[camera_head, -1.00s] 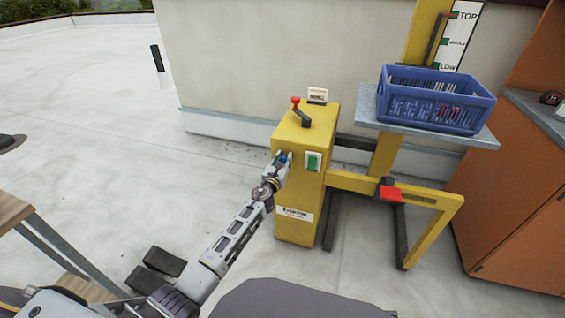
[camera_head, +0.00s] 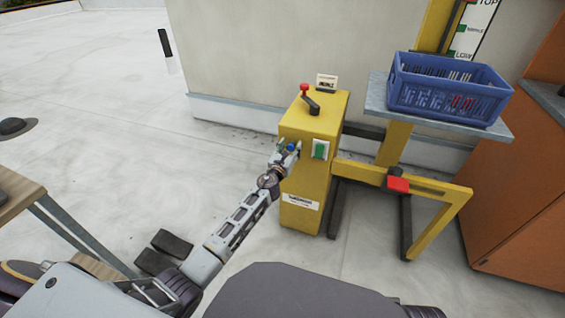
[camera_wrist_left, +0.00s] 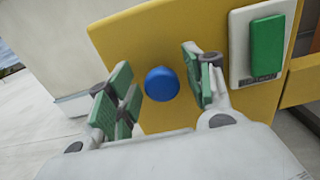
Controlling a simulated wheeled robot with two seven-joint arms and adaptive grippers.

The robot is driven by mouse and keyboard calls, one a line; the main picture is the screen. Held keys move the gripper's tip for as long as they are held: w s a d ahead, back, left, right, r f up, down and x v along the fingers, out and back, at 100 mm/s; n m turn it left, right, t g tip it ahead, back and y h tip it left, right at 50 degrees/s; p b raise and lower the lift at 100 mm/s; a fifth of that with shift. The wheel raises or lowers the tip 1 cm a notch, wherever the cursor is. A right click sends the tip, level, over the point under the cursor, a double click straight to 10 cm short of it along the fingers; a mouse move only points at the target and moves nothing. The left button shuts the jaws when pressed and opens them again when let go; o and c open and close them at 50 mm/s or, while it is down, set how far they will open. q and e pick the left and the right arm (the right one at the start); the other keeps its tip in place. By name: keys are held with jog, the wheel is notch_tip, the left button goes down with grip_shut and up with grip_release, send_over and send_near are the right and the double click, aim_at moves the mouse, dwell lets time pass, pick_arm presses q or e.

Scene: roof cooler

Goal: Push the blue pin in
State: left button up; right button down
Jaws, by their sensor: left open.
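The blue pin (camera_wrist_left: 161,84) has a round head and stands on the side face of the yellow lift cabinet (camera_head: 310,185). In the left wrist view it shows between the two fingers of my left gripper (camera_wrist_left: 155,95). The fingers have green pads and are apart, one on each side of the pin, with visible gaps to it. In the head view the pin (camera_head: 291,147) is a small blue spot at the tip of my left gripper (camera_head: 287,150). How deep the pin sits cannot be told. My right gripper is not in view.
A green switch (camera_head: 320,149) on a white plate is just right of the pin. A crank with a red knob (camera_head: 304,88) tops the cabinet. A blue crate (camera_head: 450,100) stands on the lift's platform. A red pedal (camera_head: 398,185) sits on the yellow frame.

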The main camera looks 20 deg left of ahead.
pick_arm(q)
jog(key=s, duration=1.1)
jog(key=shift+a, duration=0.15)
dwell(0.7)
